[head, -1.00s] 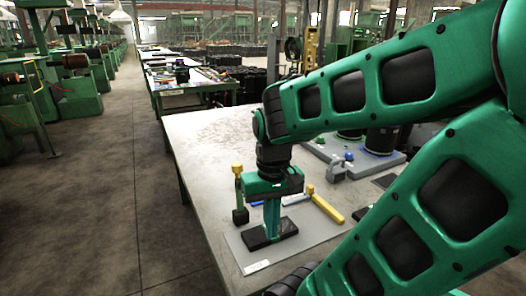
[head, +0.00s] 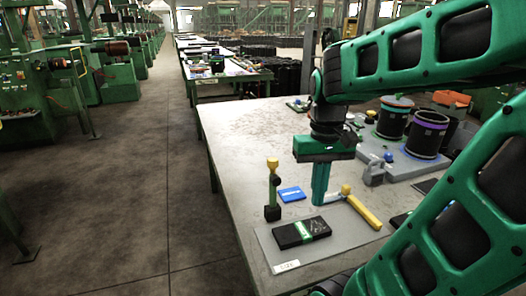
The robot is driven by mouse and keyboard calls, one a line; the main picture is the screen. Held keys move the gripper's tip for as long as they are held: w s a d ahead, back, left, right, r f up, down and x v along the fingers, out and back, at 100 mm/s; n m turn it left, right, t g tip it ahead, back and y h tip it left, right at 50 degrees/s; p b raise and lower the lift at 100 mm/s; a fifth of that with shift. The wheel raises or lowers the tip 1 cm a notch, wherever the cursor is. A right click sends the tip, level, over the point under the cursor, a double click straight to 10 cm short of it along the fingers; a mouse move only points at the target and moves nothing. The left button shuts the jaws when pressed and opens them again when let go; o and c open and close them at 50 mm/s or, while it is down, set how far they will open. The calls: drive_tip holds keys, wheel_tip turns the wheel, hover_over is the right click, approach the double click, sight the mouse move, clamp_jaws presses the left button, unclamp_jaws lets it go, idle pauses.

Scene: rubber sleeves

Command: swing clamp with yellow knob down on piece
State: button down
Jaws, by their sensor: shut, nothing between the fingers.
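A flat black piece with a green band (head: 302,233) lies on a grey plate (head: 345,250) near the table's front left edge. A green upright clamp arm with a yellow knob (head: 272,163) on top stands on a small black base (head: 272,212) at the piece's back left. It points up, clear of the piece. A second yellow knob (head: 346,189) sits by a yellow bar (head: 363,213) to the right. My gripper (head: 319,201) points down behind the piece, between the upright clamp and the yellow bar. Its teal fingers are together and empty.
A grey fixture (head: 376,170) with a blue knob and black cylinders (head: 427,135) stand back right. The table's left and back areas (head: 240,125) are clear.

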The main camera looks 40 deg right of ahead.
drive_tip(key=w+r+n+g, duration=0.1)
drive_tip(key=w+r, duration=0.4)
drive_tip(key=w, duration=1)
drive_tip(key=w+r+n+g, duration=0.2)
drive_tip(key=w+r+n, duration=0.2)
drive_tip(key=w, duration=1)
drive_tip(key=shift+w+d+r+n, duration=0.3)
drive_tip(key=shift+w+d+r, duration=0.15)
drive_tip(key=shift+r, duration=0.4)
drive_tip(key=s+f, duration=0.7)
drive_tip(key=f, duration=0.2)
drive_tip(key=shift+s+a, duration=0.15)
drive_tip(key=shift+f, duration=0.1)
drive_tip(key=shift+a, duration=0.15)
